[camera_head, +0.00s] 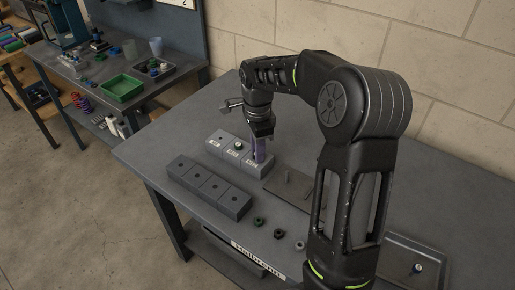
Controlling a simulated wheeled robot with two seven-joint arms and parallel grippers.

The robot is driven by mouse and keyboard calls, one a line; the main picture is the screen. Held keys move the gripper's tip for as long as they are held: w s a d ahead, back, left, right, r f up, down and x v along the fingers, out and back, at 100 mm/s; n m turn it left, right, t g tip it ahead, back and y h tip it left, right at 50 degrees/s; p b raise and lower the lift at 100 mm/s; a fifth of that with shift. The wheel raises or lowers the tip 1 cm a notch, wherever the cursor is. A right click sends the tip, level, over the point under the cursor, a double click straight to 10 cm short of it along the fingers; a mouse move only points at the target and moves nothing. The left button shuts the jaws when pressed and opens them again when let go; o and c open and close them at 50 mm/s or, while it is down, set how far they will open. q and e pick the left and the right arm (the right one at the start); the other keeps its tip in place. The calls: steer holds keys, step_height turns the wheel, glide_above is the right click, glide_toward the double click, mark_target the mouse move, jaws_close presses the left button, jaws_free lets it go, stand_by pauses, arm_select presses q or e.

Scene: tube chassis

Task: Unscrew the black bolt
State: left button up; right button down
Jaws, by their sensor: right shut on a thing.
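My right gripper (260,135) points down over the right end of a grey labelled block (216,143). I cannot make out the black bolt, which may be hidden by the tool. My left gripper is not in view.
A grey block with several holes (208,188) stands in front. Small ring-like pieces (258,222) lie near the table's front edge. A flat brown-grey plate (292,187) lies right of the block. A side table with a green tray (122,88) stands left. My arm hides much of the right.

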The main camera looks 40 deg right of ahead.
stand_by(0.3)
steer(key=n, duration=0.5)
steer(key=shift+p, duration=0.3)
steer(key=shift+n, duration=0.3)
steer(key=shift+n, duration=1.2)
steer(key=n, duration=0.2)
steer(key=shift+n+p, duration=0.3)
steer(key=shift+n, duration=0.8)
steer(key=n, duration=0.3)
steer(key=shift+n, duration=0.3)
